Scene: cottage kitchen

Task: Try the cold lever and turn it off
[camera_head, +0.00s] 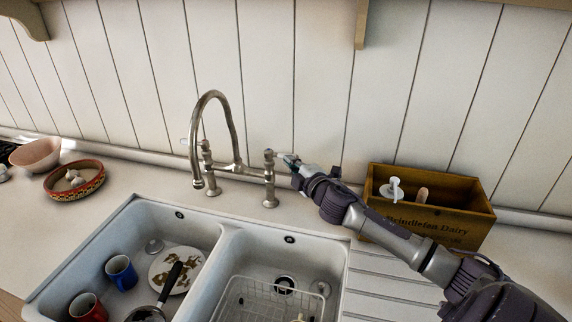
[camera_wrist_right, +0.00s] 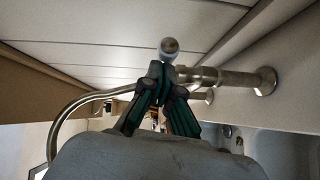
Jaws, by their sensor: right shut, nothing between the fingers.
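The bridge faucet (camera_head: 233,168) has a tall curved spout and stands behind the double sink. Its right lever post (camera_head: 269,178) stands beside my right gripper (camera_head: 290,160). In the right wrist view, the shut fingers of my right gripper (camera_wrist_right: 162,82) are close to the rounded lever end (camera_wrist_right: 169,46) and the metal post (camera_wrist_right: 225,78). Nothing is held between the fingers. I cannot tell whether they touch the lever. The left lever post (camera_head: 206,155) stands on the other side of the spout. No water shows from the spout. My left gripper is not in view.
The double sink (camera_head: 225,247) holds a blue mug (camera_head: 121,272), a red mug (camera_head: 88,308), a plate (camera_head: 162,279), a pan (camera_head: 148,313) and a wire rack (camera_head: 232,301). A wooden crate (camera_head: 473,215) stands right of the faucet, behind my right arm. Bowls (camera_head: 75,191) sit at left.

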